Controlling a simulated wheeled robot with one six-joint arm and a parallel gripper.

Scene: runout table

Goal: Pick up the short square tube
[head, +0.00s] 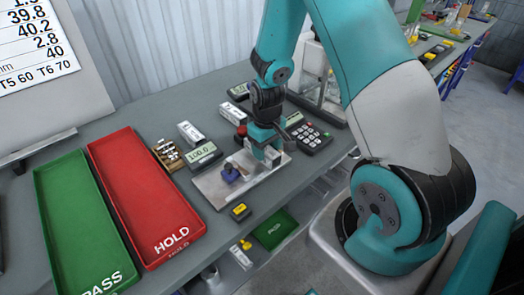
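My gripper (266,156) points down over the right part of a pale metal plate (214,189) on the grey table. Its fingers are small in the head view, and I cannot tell whether they are apart or closed on something. I cannot make out the short square tube clearly; a greyish shape at the fingertips may be the tube or part of the fingers. A small dark blue object (230,173) stands on the plate, left of my gripper.
A red HOLD tray (128,165) and green PASS tray (60,215) lie left. A display reading 100.0 (203,154), a pin block (168,155), white boxes (190,132) and a keypad (311,138) crowd the plate. A yellow-black item (239,211) sits at the front edge.

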